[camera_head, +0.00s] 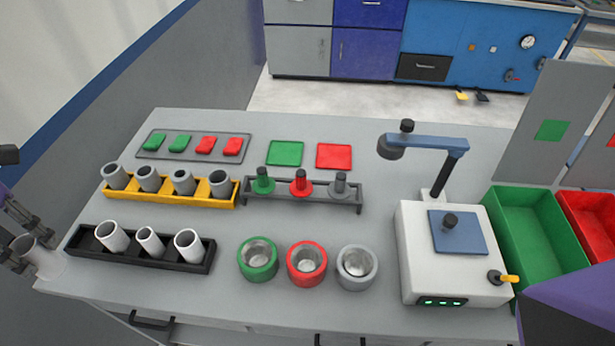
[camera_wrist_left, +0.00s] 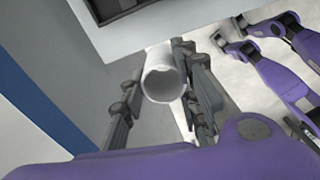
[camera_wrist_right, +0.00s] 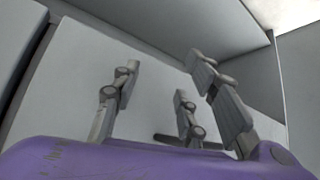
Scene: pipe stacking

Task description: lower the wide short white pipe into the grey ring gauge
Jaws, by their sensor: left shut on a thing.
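My left gripper (camera_head: 20,240) is at the far left edge of the head view, beside the table's left front corner. It is shut on a wide short white pipe (camera_head: 45,264), which is tilted. The left wrist view shows the pipe (camera_wrist_left: 163,82) between the two fingers, its open end facing the camera. The grey ring gauge (camera_head: 357,284) stands near the table's front, right of the green and red ring gauges, with its opening empty. My right gripper (camera_wrist_right: 165,85) has its fingers apart with nothing between them; its fingers are out of the head view.
Green (camera_head: 257,273) and red (camera_head: 306,280) ring gauges stand left of the grey one. A white device (camera_head: 410,275) stands to its right.

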